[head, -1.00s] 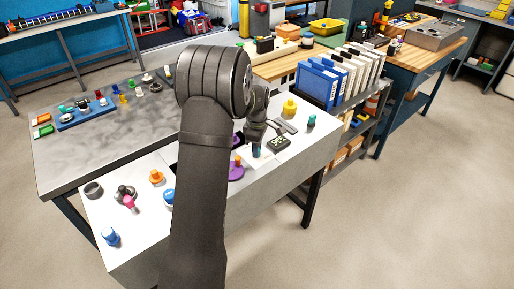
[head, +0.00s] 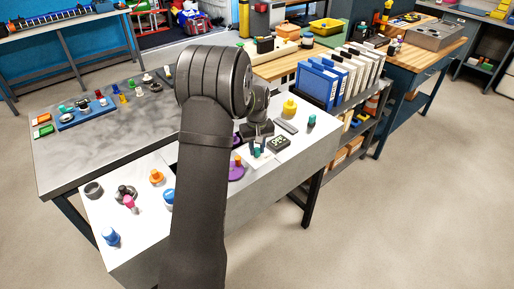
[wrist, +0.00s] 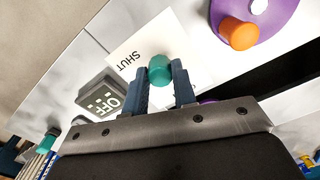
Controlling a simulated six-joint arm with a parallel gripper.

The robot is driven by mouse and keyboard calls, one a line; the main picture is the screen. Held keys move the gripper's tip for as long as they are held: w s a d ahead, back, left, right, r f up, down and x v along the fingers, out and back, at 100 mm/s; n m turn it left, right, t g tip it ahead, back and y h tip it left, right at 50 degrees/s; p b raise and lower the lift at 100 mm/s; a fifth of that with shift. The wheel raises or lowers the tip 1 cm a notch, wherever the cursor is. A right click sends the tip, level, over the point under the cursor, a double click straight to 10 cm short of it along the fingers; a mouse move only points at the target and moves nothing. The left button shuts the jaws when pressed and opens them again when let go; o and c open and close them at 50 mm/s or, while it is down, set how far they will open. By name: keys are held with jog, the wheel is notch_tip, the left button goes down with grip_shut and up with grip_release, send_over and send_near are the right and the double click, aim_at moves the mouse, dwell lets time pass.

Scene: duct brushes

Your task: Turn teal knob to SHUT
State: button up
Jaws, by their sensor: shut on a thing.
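A teal knob (wrist: 160,69) stands on a white card (wrist: 122,45) printed with the word SHUT, on the white worktop. My gripper (wrist: 161,74) is shut on the teal knob, with one blue-grey finger on each side of it. The word SHUT lies left of the knob in the wrist view. The knob's pointer, if it has one, cannot be made out. In the head view my gripper (head: 257,148) reaches down to the card (head: 256,164), beyond my forearm.
A dark box reading OFF (wrist: 104,99) stands close beside the card. A purple plate with an orange knob (wrist: 239,34) is on the other side. Another teal-topped piece (head: 311,120) and a yellow knob (head: 290,108) stand further right on the worktop.

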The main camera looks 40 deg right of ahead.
aim_at(257, 149)
jog(key=shift+m, duration=2.3)
jog(key=o, duration=1)
jog(key=shift+r, duration=0.1)
notch_tip(257, 149, up, 17)
jog(key=shift+r, duration=0.15)
